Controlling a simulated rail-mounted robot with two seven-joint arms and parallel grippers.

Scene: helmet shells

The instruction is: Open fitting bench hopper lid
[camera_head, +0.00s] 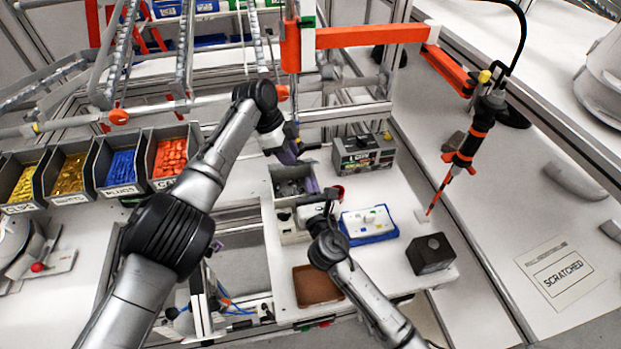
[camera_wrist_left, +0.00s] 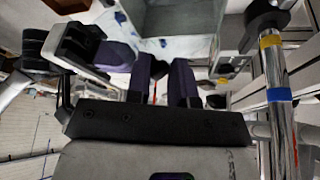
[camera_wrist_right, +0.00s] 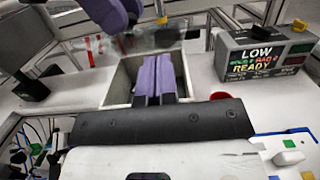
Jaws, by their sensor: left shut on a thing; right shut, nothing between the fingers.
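The grey hopper (camera_head: 286,217) stands on the white bench, with its open top visible in the right wrist view (camera_wrist_right: 122,82). A translucent smoky lid (camera_wrist_right: 152,40) shows tilted at the hopper's far edge. My left gripper (camera_head: 288,153) is above the back of the hopper. Its purple fingers are at the lid's left end in the right wrist view and shut on the lid; in the left wrist view (camera_wrist_left: 164,80) the exact grip is hard to see. My right gripper (camera_wrist_right: 158,75) is shut and empty, its fingertips over the hopper's opening, partly hiding the inside.
A display box (camera_wrist_right: 264,52) reading LOW and READY stands right of the hopper. A blue tray (camera_head: 372,238) with a white piece, a dark block (camera_head: 430,253) and a brown tray (camera_head: 318,286) are nearby. A hanging screwdriver (camera_head: 466,152) is at the right, part bins (camera_head: 122,192) at the left.

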